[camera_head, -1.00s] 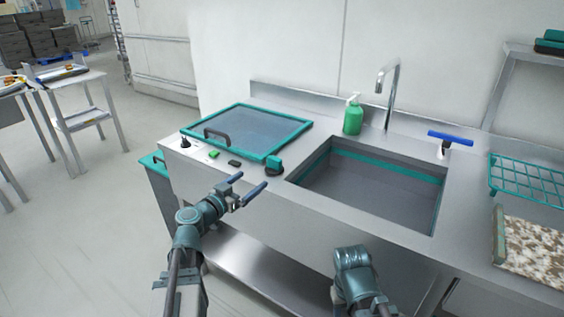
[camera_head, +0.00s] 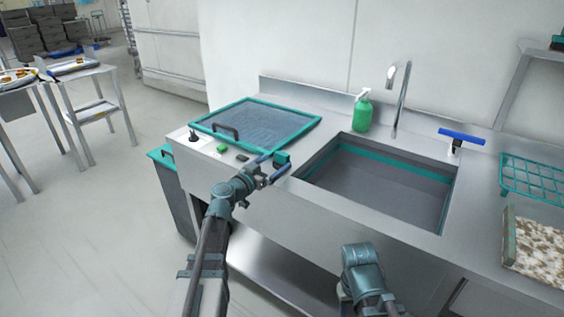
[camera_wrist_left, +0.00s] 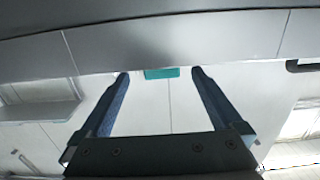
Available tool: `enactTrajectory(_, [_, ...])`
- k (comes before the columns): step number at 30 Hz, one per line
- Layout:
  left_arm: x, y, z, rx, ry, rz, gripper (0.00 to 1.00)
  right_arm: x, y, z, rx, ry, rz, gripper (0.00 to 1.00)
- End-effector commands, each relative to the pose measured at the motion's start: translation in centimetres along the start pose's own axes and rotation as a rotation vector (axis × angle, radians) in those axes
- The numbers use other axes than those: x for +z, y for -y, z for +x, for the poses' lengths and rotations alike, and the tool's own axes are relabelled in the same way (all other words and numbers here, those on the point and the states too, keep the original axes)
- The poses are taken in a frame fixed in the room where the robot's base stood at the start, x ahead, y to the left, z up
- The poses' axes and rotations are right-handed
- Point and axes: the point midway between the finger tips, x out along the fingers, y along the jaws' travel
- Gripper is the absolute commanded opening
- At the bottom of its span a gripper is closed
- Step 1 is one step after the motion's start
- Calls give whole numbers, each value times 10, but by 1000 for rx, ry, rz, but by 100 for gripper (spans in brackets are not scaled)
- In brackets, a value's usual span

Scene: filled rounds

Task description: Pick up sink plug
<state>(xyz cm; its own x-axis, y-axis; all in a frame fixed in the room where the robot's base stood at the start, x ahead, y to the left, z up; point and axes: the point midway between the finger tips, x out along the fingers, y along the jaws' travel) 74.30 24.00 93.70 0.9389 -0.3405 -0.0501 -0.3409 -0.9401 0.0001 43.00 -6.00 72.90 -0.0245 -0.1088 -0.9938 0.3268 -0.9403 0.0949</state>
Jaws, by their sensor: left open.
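My left gripper (camera_head: 279,163) is open at the front edge of the counter, left of the sink. A small teal block with a dark part (camera_head: 282,158) sits at its fingertips, by the sink's near left corner. A teal patch (camera_wrist_left: 161,72) shows between the two fingers in the left wrist view; nothing is gripped. A small black knob-like piece (camera_head: 193,137) stands on the counter's left end. Which small piece is the sink plug I cannot tell for certain. Part of my right arm shows low in the head view; its gripper does not.
The sink basin (camera_head: 385,187) is open and looks empty. A teal-framed panel (camera_head: 308,123), a green piece (camera_head: 222,149) and a dark piece (camera_head: 242,158) lie on the left counter. A green bottle (camera_head: 362,112), the tap (camera_head: 401,100) and a blue-handled squeegee (camera_head: 461,136) stand around the sink.

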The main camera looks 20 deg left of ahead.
Motion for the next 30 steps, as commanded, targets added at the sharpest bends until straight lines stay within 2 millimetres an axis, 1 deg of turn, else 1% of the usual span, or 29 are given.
enactTrajectory(2, [0, 0, 1, 0, 0, 0, 100, 0, 0, 0, 0, 0, 0, 50])
enactTrajectory(5, [2, 1, 8, 2, 0, 0, 100, 0, 0, 2, 0, 0, 0, 50])
enactTrajectory(10, [6, 4, 32, 2, 0, 0, 100, 0, 1, 8, 0, 0, 0, 50])
enactTrajectory(12, [5, 3, 43, 2, 0, 0, 100, 0, 1, 7, 0, 0, 0, 50])
enactTrajectory(15, [5, 3, 52, 2, 0, 0, 100, 0, 1, 7, 0, 0, 0, 50])
enactTrajectory(21, [5, 2, 52, 0, 0, 0, 100, 0, 1, 7, 0, 0, 0, 50])
enactTrajectory(22, [5, 2, 52, 0, 0, 0, 98, 0, 1, 7, 0, 0, 0, 50])
enactTrajectory(23, [5, 2, 52, 0, 0, 0, 93, 0, 1, 7, 0, 0, 0, 50])
enactTrajectory(24, [5, 2, 52, 0, 0, 0, 86, 0, 1, 7, 0, 0, 0, 50])
enactTrajectory(26, [5, 2, 52, 0, 0, 0, 75, 0, 1, 7, 0, 0, 0, 50])
enactTrajectory(30, [5, 2, 52, 0, 0, 0, 50, 0, 1, 7, 0, 0, 0, 50])
